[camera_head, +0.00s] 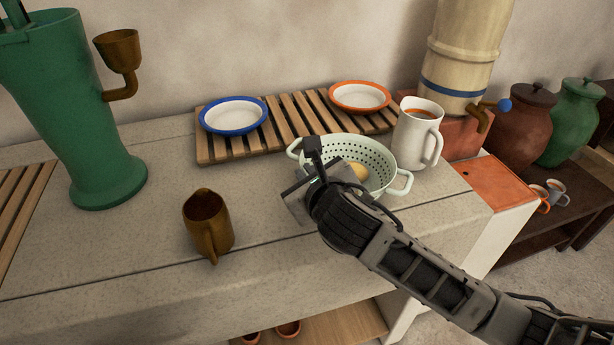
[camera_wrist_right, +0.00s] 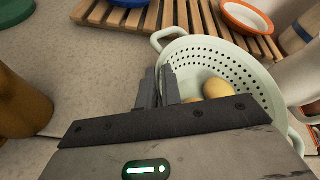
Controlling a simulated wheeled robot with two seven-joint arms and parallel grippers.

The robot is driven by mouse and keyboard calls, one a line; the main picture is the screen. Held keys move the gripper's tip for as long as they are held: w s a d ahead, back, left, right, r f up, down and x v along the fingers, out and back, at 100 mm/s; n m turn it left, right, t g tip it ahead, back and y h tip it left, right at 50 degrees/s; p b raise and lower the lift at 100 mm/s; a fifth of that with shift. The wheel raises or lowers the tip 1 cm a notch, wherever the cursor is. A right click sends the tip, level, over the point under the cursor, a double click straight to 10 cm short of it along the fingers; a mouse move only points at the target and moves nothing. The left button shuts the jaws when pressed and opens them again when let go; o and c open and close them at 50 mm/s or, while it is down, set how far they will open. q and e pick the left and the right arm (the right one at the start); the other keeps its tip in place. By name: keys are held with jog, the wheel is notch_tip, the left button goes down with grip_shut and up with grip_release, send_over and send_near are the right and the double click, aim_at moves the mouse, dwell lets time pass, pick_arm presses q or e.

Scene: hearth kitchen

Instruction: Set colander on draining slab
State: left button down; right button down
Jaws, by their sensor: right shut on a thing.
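The pale green colander (camera_head: 379,156) is at the front of the slatted wooden slab (camera_head: 219,155), close to its front right edge. In the right wrist view the colander (camera_wrist_right: 226,57) has rows of holes, two side handles and yellowish round items (camera_wrist_right: 217,88) inside. My right gripper (camera_head: 316,164) is at the colander's left side and shut on its rim; the wrist view shows the fingers (camera_wrist_right: 157,88) at the wall. The arm hides part of the colander and its base, so I cannot tell whether it touches the counter. My left gripper is not in view.
A blue-rimmed dish (camera_head: 234,115) and an orange-rimmed dish (camera_head: 360,96) sit on the slab, with bare slats between them. A brown jug (camera_head: 207,224) and green urn (camera_head: 84,110) stand left.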

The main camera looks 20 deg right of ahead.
jog(key=c, duration=1.6)
grip_release()
jog(key=shift+o, duration=0.2)
jog(key=p+v, duration=0.1)
jog(key=v, duration=1.1)
